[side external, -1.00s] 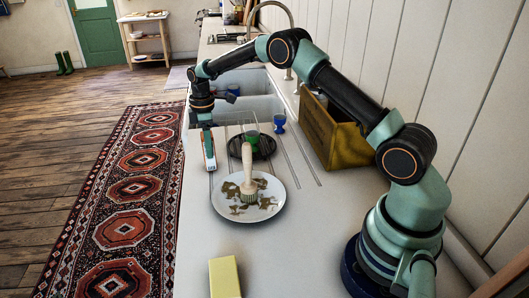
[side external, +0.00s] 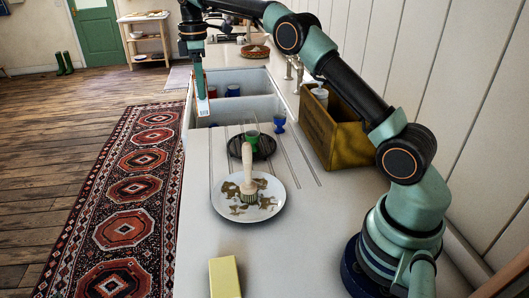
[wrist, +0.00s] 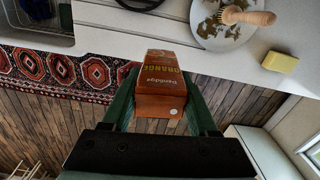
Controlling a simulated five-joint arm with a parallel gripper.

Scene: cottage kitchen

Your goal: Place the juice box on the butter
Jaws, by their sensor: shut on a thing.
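My gripper (side external: 199,70) is shut on the juice box (side external: 202,97), an upright carton held in the air near the sink's left front edge. In the wrist view the juice box (wrist: 161,86) is orange-brown with "ORANGE" lettering, between the two green fingers of my gripper (wrist: 160,110). The butter (side external: 225,277) is a pale yellow block lying on the near end of the counter, well apart from the juice box. The butter also shows in the wrist view (wrist: 278,62) at the upper right.
A stained plate (side external: 222,204) with a brush (side external: 248,175) on it lies between the sink and the butter. A dark round dish (side external: 262,150) and a blue cup (side external: 279,123) stand behind it. A wooden crate (side external: 343,140) stands at the wall. The counter around the butter is clear.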

